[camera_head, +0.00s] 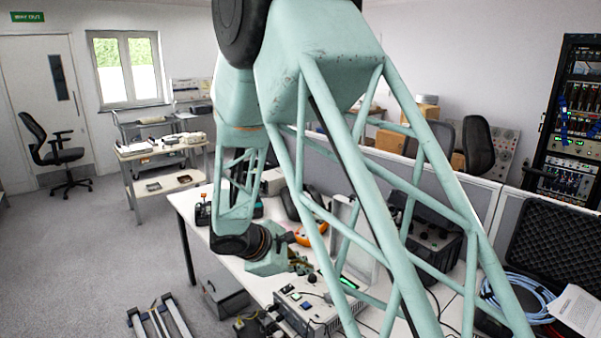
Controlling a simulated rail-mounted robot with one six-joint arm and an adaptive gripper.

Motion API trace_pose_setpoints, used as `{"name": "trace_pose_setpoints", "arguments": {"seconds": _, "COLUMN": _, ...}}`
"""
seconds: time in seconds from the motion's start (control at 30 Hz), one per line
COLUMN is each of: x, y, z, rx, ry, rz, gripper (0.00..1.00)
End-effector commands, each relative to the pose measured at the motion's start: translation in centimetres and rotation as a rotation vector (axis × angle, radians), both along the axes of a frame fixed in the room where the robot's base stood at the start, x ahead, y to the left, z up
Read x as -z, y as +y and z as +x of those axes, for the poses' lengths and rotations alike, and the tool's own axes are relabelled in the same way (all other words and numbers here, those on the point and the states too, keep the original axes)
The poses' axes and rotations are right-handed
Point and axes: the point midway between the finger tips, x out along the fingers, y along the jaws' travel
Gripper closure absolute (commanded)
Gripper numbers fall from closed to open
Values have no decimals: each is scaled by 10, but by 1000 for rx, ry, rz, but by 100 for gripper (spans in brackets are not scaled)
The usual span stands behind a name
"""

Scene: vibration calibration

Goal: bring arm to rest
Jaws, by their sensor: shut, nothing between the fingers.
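My pale green lattice arm (350,170) fills the middle of the head view, from the top edge down to the lower right. Its farther link (236,190) hangs down to a dark wrist joint (240,244) at the workbench's left part. My gripper (303,265) is small in the picture, just right of the wrist and low over the white workbench (187,206). It is shut and holds nothing. It is close behind a grey instrument box (305,308) with buttons; I cannot tell whether they touch. The near lattice link hides part of the bench.
A black case (430,237) and an orange device (308,236) stand on the bench. A blue cable coil (520,293) and an open foam-lined case (556,248) are at right. A trolley (150,152), a chair (58,152) and open floor (80,260) lie left.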

Motion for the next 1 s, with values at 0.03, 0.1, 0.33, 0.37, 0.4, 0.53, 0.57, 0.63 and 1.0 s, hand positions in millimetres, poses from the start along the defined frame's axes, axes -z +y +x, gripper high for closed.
{"name": "trace_pose_setpoints", "arguments": {"seconds": 0.03, "x": -10, "y": -9, "z": -3, "rx": 21, "ry": -5, "rz": 10, "gripper": 100}}
{"name": "trace_pose_setpoints", "arguments": {"seconds": 0.1, "x": -21, "y": -19, "z": -8, "rx": 51, "ry": -10, "rz": 24, "gripper": 100}}
{"name": "trace_pose_setpoints", "arguments": {"seconds": 0.33, "x": -57, "y": -53, "z": -29, "rx": 147, "ry": -25, "rz": 72, "gripper": 100}}
{"name": "trace_pose_setpoints", "arguments": {"seconds": 0.37, "x": -62, "y": -57, "z": -32, "rx": 160, "ry": -28, "rz": 79, "gripper": 100}}
{"name": "trace_pose_setpoints", "arguments": {"seconds": 0.4, "x": -68, "y": -63, "z": -36, "rx": 177, "ry": -30, "rz": 87, "gripper": 100}}
{"name": "trace_pose_setpoints", "arguments": {"seconds": 0.53, "x": -86, "y": -81, "z": -50, "rx": 232, "ry": -38, "rz": 116, "gripper": 100}}
{"name": "trace_pose_setpoints", "arguments": {"seconds": 0.57, "x": -91, "y": -84, "z": -54, "rx": 245, "ry": -40, "rz": 123, "gripper": 100}}
{"name": "trace_pose_setpoints", "arguments": {"seconds": 0.63, "x": -100, "y": -94, "z": -61, "rx": 273, "ry": -46, "rz": 139, "gripper": 100}}
{"name": "trace_pose_setpoints", "arguments": {"seconds": 1.0, "x": -145, "y": -137, "z": -108, "rx": 420, "ry": -69, "rz": 227, "gripper": 100}}
